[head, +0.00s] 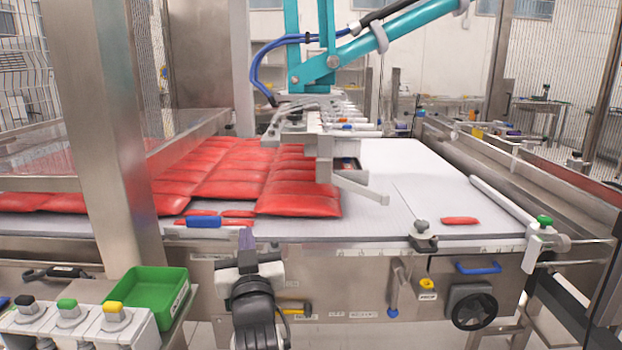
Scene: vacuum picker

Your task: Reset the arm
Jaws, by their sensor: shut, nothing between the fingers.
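My arm rises from the bottom of the head view, left of centre, with a dark wrist. My gripper (246,238) is at its end, pointing away toward the front edge of the conveyor table (405,190). The fingers look narrow and shut, with nothing held. They appear in front of the metal front panel and just right of a blue handle (204,221). Whether they touch the table edge cannot be told.
Red packets (298,198) lie in rows on the belt, and a small red piece (459,220) lies apart. A teal picker (330,65) hangs above. A green bin (145,290) and a button box (70,322) stand at lower left. A black handwheel (473,307) sits lower right.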

